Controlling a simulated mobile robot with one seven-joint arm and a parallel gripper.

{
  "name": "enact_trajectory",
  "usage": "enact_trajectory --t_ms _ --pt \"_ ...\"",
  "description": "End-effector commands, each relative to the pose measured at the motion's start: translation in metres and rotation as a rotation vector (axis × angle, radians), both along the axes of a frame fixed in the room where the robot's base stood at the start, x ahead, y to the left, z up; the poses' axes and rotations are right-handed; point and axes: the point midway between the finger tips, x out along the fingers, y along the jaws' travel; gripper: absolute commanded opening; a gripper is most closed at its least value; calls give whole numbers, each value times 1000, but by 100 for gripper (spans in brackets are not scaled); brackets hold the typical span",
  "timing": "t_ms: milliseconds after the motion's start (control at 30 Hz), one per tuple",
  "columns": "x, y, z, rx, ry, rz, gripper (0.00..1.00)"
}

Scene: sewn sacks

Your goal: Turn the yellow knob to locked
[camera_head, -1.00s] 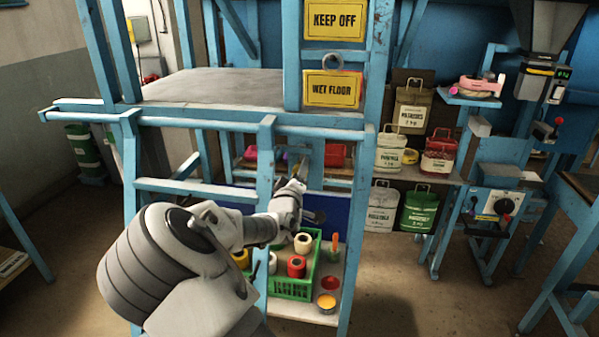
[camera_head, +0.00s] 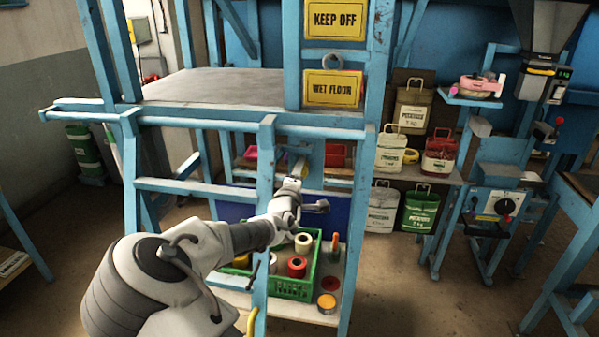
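I cannot make out a knob that is clearly yellow.
The blue frame's posts and rails (camera_head: 264,185) stand close around my arm. A green crate (camera_head: 292,290) with tape rolls and a yellow-topped tin (camera_head: 327,303) sit on the low shelf. Labelled sacks (camera_head: 420,208) stand between the frame and the control box. Floor at lower right is open.

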Motion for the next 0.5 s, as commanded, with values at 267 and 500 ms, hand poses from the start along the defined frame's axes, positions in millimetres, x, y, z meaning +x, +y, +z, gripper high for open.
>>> enact_trajectory --t_ms 267,500 --pt "0 0 0 -3 1 0 59" --pt "0 0 0 -2 0 0 82"
